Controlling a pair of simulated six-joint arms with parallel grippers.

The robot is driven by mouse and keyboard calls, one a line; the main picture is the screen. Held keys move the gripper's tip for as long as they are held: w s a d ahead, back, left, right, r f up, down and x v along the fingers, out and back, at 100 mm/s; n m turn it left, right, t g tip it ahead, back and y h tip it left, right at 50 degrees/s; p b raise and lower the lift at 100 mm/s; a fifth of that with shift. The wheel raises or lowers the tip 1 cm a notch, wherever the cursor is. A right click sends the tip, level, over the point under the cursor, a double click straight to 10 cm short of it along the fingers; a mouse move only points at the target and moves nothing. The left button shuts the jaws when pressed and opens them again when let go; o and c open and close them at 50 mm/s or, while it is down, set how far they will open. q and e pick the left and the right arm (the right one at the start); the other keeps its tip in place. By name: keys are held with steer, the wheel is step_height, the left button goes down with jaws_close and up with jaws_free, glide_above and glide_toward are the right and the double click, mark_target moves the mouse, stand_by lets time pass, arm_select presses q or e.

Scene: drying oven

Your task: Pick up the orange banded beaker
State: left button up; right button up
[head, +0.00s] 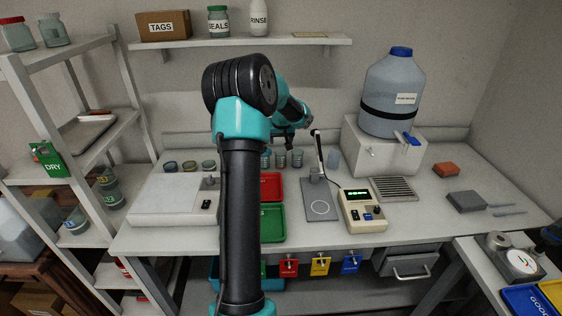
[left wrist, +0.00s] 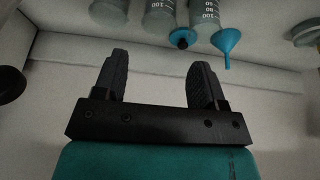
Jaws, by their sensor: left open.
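No orange band shows clearly on any beaker, so I cannot tell which is the orange banded one. Several small beakers stand at the back of the bench in the head view, among them a clear one (head: 297,158) and another (head: 281,159) near my left gripper (head: 287,138). Shallow round vessels (head: 189,166) stand further left. In the left wrist view, my left gripper (left wrist: 158,82) has its fingers wide apart with nothing between them. Graduated vessels (left wrist: 205,12) are at the top of that view, apart from the fingers. My right gripper does not show.
A red tray (head: 270,187) and a green tray (head: 271,223) lie on the bench beside my arm. A digital instrument (head: 362,210) and a large blue-capped carboy (head: 393,90) stand to the right. A blue funnel (left wrist: 227,42) shows in the left wrist view.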

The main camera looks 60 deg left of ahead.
mark_target(281, 159)
arm_select(q)
steer(key=x, duration=0.8)
steer(key=shift+a+f, duration=0.1)
steer(key=shift+f, duration=0.1)
steer(key=shift+x, duration=2.65)
steer(key=shift+w+a+r, duration=0.1)
steer(key=c, duration=0.7)
steer(key=shift+c, duration=0.2)
steer(key=shift+r, duration=0.2)
